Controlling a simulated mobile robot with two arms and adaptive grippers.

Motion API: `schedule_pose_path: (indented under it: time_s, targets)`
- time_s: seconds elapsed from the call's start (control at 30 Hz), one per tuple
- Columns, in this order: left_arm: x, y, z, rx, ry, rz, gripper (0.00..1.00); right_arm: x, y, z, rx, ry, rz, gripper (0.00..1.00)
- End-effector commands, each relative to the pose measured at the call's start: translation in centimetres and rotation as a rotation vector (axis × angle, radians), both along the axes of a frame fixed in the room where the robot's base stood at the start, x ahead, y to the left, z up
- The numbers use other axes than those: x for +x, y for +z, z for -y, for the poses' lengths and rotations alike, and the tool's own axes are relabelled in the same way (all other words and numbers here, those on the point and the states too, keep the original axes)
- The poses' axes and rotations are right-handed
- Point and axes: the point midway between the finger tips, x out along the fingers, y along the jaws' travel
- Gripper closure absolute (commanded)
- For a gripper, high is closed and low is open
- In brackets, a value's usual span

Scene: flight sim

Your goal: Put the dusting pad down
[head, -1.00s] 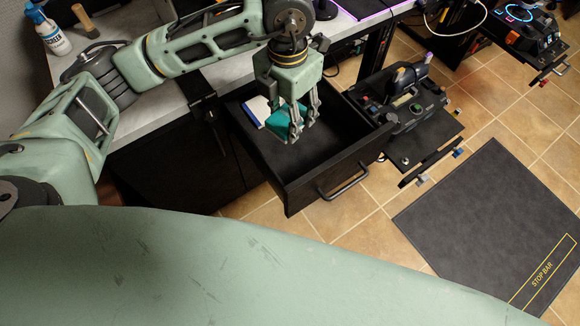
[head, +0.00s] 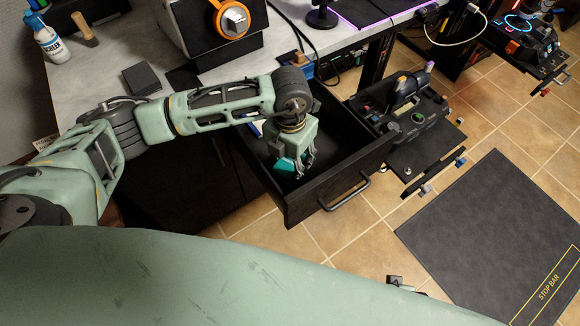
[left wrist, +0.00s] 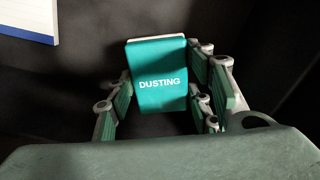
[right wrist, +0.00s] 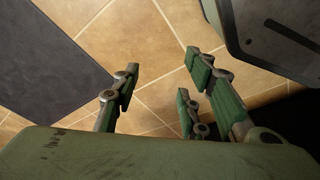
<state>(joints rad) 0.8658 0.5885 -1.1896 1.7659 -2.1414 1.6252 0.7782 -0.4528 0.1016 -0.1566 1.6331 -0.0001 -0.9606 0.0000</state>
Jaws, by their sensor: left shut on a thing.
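The dusting pad (head: 286,164) is teal, with a pale edge and "DUSTING" printed on its face in the left wrist view (left wrist: 160,92). My left gripper (head: 300,166) points down into the open black drawer (head: 335,204) and is shut on the pad. In the left wrist view its fingers (left wrist: 163,105) stand on both sides of the pad. The pad is low in the drawer, but I cannot tell whether it touches the drawer's floor. My right gripper (right wrist: 162,85) is open and empty, above the tiled floor.
A white and blue pad of paper (left wrist: 28,18) lies in the drawer beside the dusting pad. The desk (head: 120,62) holds a spray bottle (head: 47,40), a brush (head: 84,30) and a dark block (head: 141,79). A joystick console (head: 408,108) stands right of the drawer.

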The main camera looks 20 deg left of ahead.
Motion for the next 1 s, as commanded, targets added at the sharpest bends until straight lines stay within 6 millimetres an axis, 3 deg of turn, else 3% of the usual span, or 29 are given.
schedule_pose_path:
  time_s: [0.2, 0.7, 0.73, 0.93, 1.0]
  targets:
    - [-0.1, -3.1, 0.0, 0.001, 0.0, -0.004, 0.78, 0.6, 1.2, 0.0, 0.001, -0.001, 0.009, 0.6]
    - [0.0, -3.6, 0.0, 0.0, 0.0, -0.001, 0.78, 1.0, 2.0, -0.1, 0.001, -0.002, 0.015, 0.6]
    - [0.0, -3.6, 0.0, 0.001, 0.0, -0.001, 0.51, 1.1, 2.2, -0.1, 0.001, -0.002, 0.015, 0.6]
    - [-0.1, -3.5, 0.0, 0.001, 0.0, -0.001, 0.33, 1.1, 2.2, -0.1, 0.001, -0.002, 0.014, 0.6]
    - [-0.1, -3.5, 0.0, 0.001, 0.0, -0.001, 0.33, 1.0, 2.1, -0.1, 0.001, -0.002, 0.013, 0.6]
